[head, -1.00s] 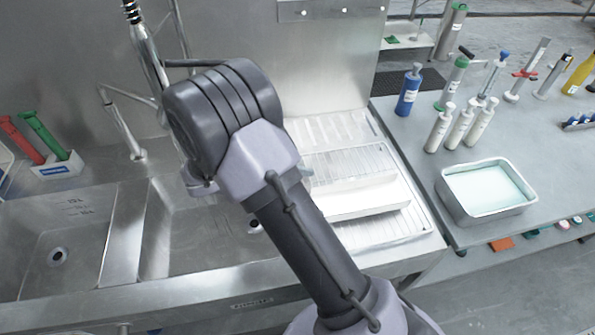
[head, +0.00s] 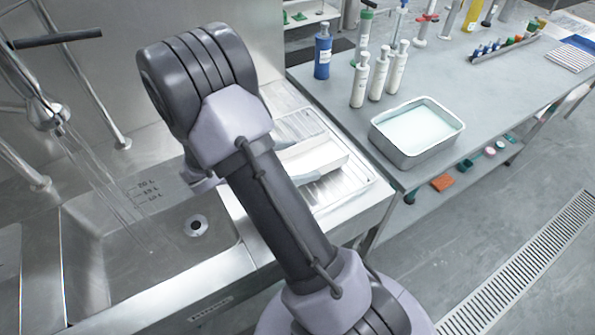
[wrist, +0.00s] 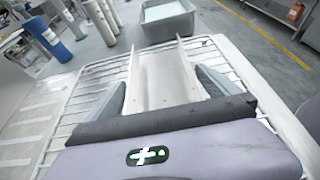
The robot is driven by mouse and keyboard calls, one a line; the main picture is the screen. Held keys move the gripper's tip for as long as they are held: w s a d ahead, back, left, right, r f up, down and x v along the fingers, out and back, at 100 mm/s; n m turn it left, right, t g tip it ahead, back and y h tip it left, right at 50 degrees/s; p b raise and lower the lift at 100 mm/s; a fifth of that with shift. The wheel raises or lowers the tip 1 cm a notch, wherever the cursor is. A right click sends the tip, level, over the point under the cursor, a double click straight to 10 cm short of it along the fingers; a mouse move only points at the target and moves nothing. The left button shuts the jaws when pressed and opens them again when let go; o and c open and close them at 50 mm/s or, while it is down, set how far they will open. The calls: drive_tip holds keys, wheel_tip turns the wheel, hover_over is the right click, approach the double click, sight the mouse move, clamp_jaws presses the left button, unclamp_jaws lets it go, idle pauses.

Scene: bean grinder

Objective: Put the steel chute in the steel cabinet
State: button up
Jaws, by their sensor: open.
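The steel chute (wrist: 165,82) is a pale open channel with raised side walls. It lies on the wire rack of the drainboard and points away from me in the wrist view. In the head view the chute (head: 322,158) shows beyond my arm, which hides part of it. My gripper (wrist: 163,88) is open, with one grey-blue finger on each side of the chute. The palm covers the chute's near end. I cannot tell whether the fingers touch it. I cannot make out a steel cabinet in these views.
A sink basin (head: 150,240) with a tap lies left of the drainboard. A bench (head: 500,95) on the right carries a metal tray (head: 417,130) of pale liquid, a blue bottle (head: 323,52) and several white bottles. Open floor with a drain grate (head: 520,270) is at right.

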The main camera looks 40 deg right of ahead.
drive_tip(key=shift+r, duration=0.1)
drive_tip(key=c, duration=1.8)
